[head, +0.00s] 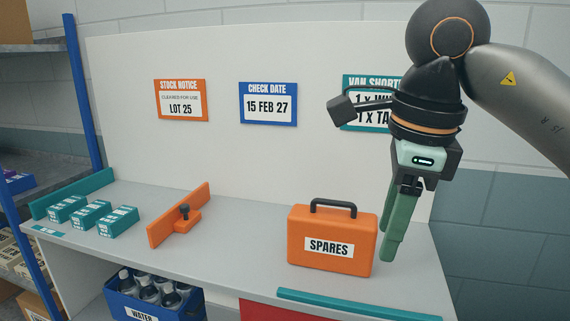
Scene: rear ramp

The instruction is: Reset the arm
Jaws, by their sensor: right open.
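My right arm comes in from the right edge. Its gripper (390,235) hangs with its green fingers pointing down over the grey bench, beside the right end of the orange SPARES case (332,239). The fingers are seen nearly edge-on. They are open, with nothing visible between them. I cannot tell whether they touch the case. The case stands upright with its black handle on top. My left gripper is not in view.
Teal boxes (118,222) and an orange divider (180,216) stand on the grey bench (240,243). A teal strip (355,304) runs along the front edge. Below is a blue WATER crate (137,305) of bottles. The bench between divider and case is clear. My arm partly covers a teal notice (360,85).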

